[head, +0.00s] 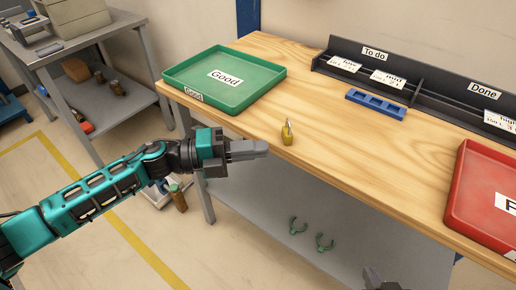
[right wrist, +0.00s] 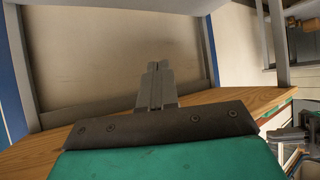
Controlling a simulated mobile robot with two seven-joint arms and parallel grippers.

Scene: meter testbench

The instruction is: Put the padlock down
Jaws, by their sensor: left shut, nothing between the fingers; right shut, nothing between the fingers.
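A small brass padlock (head: 286,137) with a thin metal shackle stands on the wooden bench (head: 335,135), near its front edge. My left gripper (head: 266,148) is shut and empty, its fingertips just in front of the padlock and to its left, apparently apart from it. My right gripper (head: 373,277) shows only in part at the bottom of the head view. In the right wrist view its fingers (right wrist: 157,85) are shut with nothing between them. The padlock does not show in the right wrist view.
A green "Good" tray (head: 268,92) lies on the bench's left end, and a red tray (head: 467,203) at the right. A black rack (head: 430,88) lines the back, with a blue holder (head: 376,104) before it. The bench's middle is clear. Green hooks (head: 298,226) lie below.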

